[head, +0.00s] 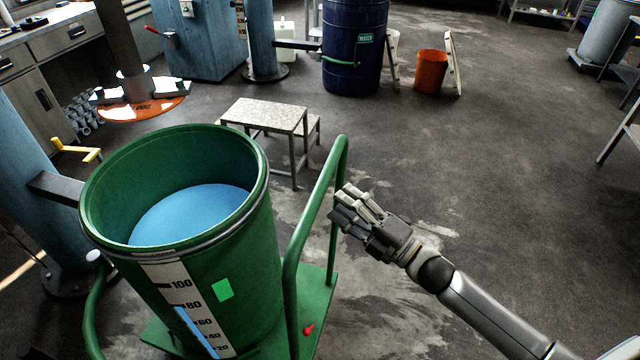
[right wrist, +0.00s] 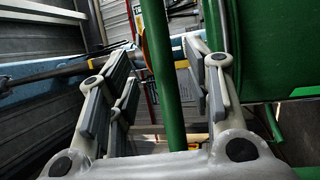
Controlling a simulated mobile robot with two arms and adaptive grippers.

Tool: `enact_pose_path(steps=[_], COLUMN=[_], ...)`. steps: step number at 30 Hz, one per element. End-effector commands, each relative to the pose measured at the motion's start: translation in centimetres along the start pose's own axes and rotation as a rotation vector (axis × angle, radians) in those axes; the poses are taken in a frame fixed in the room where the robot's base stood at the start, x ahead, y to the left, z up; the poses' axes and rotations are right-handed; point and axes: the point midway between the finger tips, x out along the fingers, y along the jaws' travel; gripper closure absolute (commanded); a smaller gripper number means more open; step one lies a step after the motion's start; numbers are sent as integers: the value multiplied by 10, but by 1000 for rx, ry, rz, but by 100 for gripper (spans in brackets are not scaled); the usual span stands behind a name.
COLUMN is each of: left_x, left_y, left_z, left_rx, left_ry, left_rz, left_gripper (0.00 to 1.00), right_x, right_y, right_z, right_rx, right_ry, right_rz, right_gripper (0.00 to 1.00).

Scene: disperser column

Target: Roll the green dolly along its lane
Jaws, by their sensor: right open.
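The green dolly (head: 318,292) stands on the floor at the lower middle of the head view, with a tall tubular green handle (head: 315,200) on its right. It carries a green drum (head: 262,265) holding blue liquid (head: 190,214), with a level scale on its side. My right gripper (head: 342,206) is at the right side of the handle. In the right wrist view a green bar (right wrist: 163,75) runs between the spread fingers (right wrist: 160,92); contact cannot be told. My left gripper is not in view.
A blue column (head: 35,180) stands left of the drum, with a dark bracket reaching to it. A grey step stool (head: 265,115) stands behind the dolly. A dark blue barrel (head: 353,45) and orange bucket (head: 431,72) stand farther back. The floor at right is largely clear.

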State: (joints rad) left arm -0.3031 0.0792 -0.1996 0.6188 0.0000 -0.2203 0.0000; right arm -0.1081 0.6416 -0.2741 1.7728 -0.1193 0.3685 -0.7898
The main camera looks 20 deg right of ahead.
Motion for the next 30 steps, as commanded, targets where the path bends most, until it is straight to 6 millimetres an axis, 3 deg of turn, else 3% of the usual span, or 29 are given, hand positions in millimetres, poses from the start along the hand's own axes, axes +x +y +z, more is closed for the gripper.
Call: enact_pose_path(steps=[9,15,27,30], left_x=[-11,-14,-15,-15], left_y=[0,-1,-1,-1], left_z=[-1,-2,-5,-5], left_rx=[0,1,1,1], left_ry=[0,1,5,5], left_rz=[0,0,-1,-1], left_gripper=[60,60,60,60], right_x=[49,67,73,72], right_y=[2,1,-1,-1], right_z=[0,1,0,0], right_rx=[1,2,2,2], right_ry=[0,-1,-1,-1], right_rz=[1,0,-2,-2], right_gripper=[54,54,54,66])
